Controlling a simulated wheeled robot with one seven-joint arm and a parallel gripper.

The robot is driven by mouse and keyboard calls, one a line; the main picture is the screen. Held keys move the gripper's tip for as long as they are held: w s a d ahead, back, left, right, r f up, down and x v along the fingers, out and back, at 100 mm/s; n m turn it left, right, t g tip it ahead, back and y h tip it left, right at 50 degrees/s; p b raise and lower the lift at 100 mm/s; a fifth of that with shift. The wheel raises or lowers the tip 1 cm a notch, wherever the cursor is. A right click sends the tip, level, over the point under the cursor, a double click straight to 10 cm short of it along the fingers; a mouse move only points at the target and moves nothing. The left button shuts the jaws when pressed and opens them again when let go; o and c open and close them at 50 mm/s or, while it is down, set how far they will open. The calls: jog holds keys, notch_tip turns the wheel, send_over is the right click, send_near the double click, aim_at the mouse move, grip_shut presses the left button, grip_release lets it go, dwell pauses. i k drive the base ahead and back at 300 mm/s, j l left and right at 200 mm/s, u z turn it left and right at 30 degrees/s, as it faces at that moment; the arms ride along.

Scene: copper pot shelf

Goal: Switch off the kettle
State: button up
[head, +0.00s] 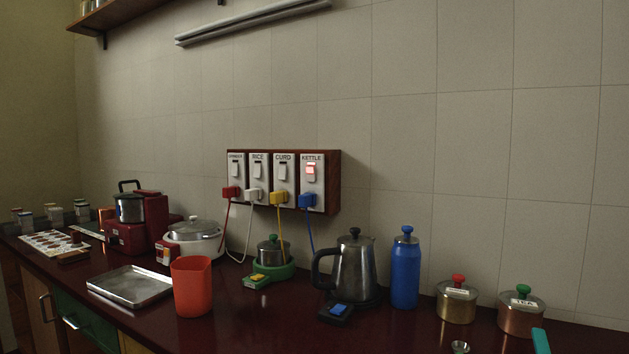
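The kettle (354,267) is a grey metal jug with a dark handle on its left, standing on a dark base on the counter. A dark block with a blue button (339,309) lies at its front left. On the wall, the switch labelled KETTLE (311,170) is the rightmost on a wooden board and glows red. A blue plug (307,201) sits below it, with a blue cord running down behind the kettle. My gripper is not in view.
Other unlit switches (283,172) stand to its left with red, white and yellow plugs. A red cup (193,287), a metal tray (131,286), a blue bottle (405,270) and two lidded pots (457,300) stand on the dark red counter.

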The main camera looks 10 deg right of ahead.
aim_at(309, 170)
jog(key=i+l+u, duration=0.1)
jog(key=i+l, duration=0.25)
jog(key=i+j+z, duration=0.2)
jog(key=j, duration=0.6)
jog(key=i+j+z, duration=0.2)
jog(key=i+j, duration=0.15)
jog(key=j, duration=0.5)
jog(key=i+j+z, duration=0.15)
jog(key=j, duration=0.75)
jog(key=i+j+z, duration=0.2)
jog(key=j, duration=0.7)
jog(key=j+z, duration=0.2)
jog(key=j, duration=0.7)
